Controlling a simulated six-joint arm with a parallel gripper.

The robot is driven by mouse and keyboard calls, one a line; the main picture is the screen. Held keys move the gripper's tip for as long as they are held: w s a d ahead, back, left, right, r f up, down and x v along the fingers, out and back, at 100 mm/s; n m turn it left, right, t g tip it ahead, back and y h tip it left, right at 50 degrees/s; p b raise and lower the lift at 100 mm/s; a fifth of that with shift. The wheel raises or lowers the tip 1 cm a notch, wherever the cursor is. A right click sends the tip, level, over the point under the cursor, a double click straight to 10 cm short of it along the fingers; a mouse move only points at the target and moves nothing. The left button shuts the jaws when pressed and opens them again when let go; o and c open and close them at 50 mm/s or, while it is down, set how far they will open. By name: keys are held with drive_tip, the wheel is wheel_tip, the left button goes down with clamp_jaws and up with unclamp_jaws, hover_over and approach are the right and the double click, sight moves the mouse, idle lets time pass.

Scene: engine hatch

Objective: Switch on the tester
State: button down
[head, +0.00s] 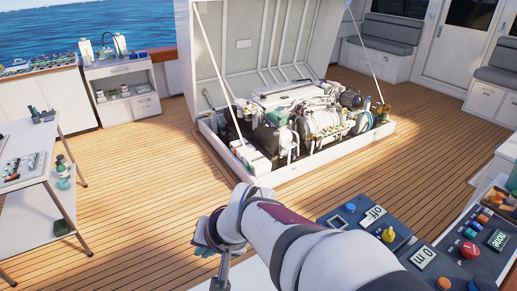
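A dark blue control box (399,240) stands at the lower right, with a small display reading "Off" (374,214), a yellow knob (388,235) and a blue button (350,208). I cannot read any label naming it as the tester. My arm crosses in front of its lower left part and hides some of it. My gripper (212,243) is at the arm's far end, left of the box and well apart from it, over the deck. Its fingers are small and partly hidden, so I cannot tell whether they are open or shut.
More blue control boxes (470,268) sit right of it, with displays reading "0 m" and "none" and a red knob (469,250). An open hatch with an engine (310,122) is mid-deck. A tool table (38,137) stands left. The wooden deck (150,190) between is clear.

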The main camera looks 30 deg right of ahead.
drive_tip(key=w+d+f+m+t+h, duration=0.1)
drive_tip(key=w+d+m+h, duration=0.3)
drive_tip(key=d, duration=0.7)
drive_tip(key=w+d+f+m+t+h, duration=0.1)
drive_tip(key=w+d+h, duration=0.3)
drive_tip(key=d, duration=0.6)
drive_tip(key=s+d+f+m+g+h, duration=0.2)
drive_tip(key=s+d+f+g, duration=0.1)
drive_tip(key=d, duration=0.7)
drive_tip(key=s+d+f+m+g+h, duration=0.3)
drive_tip(key=s+d+g, duration=0.2)
drive_tip(key=s+d, duration=0.3)
drive_tip(key=shift+s+d+m, duration=0.25)
drive_tip(key=shift+d+m, duration=0.05)
drive_tip(key=shift+d, duration=0.85)
drive_tip(key=shift+d+f, duration=0.1)
drive_tip(key=shift+f, duration=0.1)
hover_over(366, 222)
drive_tip(key=f, duration=0.5)
drive_tip(key=shift+a+f, duration=0.4)
drive_tip(key=f, duration=0.2)
drive_tip(key=shift+d+f, duration=0.25)
drive_tip(key=shift+f, duration=0.05)
drive_tip(key=shift+d+f, duration=0.1)
drive_tip(key=shift+f, duration=0.55)
